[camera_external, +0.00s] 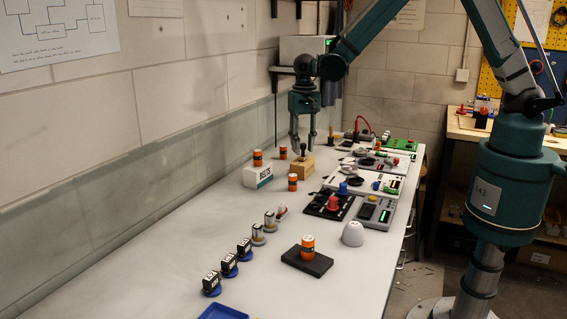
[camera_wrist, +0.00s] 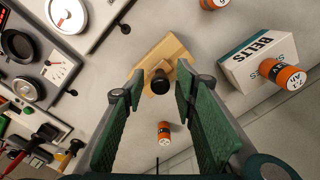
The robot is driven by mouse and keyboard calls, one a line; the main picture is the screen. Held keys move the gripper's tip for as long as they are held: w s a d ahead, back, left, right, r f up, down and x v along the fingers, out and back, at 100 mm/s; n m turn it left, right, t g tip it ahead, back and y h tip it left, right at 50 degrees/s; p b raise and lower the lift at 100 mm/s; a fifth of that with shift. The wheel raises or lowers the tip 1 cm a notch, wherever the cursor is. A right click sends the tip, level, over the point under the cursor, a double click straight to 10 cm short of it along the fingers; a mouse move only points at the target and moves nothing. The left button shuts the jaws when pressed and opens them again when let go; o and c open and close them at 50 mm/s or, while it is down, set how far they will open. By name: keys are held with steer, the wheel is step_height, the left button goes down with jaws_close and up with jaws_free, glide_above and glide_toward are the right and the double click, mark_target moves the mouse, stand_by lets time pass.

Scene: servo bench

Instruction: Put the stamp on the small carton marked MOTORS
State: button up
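The stamp appears to be the wooden block with a black knob handle (camera_external: 303,149), at the far-middle of the bench; in the wrist view its knob (camera_wrist: 160,83) shows above the wooden base (camera_wrist: 160,55). My gripper (camera_external: 303,140) is open above the stamp. In the wrist view my gripper (camera_wrist: 159,76) has its green fingers on either side of the knob, with gaps showing. The only small carton I can read is a white and teal one (camera_external: 256,178) marked BELTS, left of the stamp; it also shows in the wrist view (camera_wrist: 240,63). I see no MOTORS lettering.
An orange cylinder (camera_external: 258,158) stands on the BELTS carton. Other orange cylinders stand near the stamp (camera_external: 292,182) and on a black pad (camera_external: 306,265). Instruments (camera_external: 372,210) line the right edge. Small servos (camera_external: 229,266) stand in a row at front left. The front-middle bench is mostly clear.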

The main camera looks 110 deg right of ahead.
steer(key=shift+r, duration=0.1)
step_height(320, 180, up, 12)
stand_by(0.9)
stand_by(0.5)
steer(key=s+a+r+n+t, duration=0.1)
steer(key=s+a+r+n, duration=0.2)
steer(key=a+r, duration=0.35)
steer(key=s+a+r+n+t+h, duration=0.1)
steer(key=s+a+r+n, duration=0.25)
steer(key=a, duration=0.55)
steer(key=s+a+r+n+t, duration=0.1)
steer(key=s+a+r+n, duration=0.15)
steer(key=a+r, duration=0.4)
steer(key=s+a+f+n+t+y, duration=0.1)
steer(key=s+a+n+t, duration=0.3)
steer(key=s+a+n, duration=0.5)
steer(key=s+a, duration=0.8)
steer(key=a, duration=0.1)
steer(key=shift+a+f, duration=0.15)
steer(key=shift+f, duration=0.1)
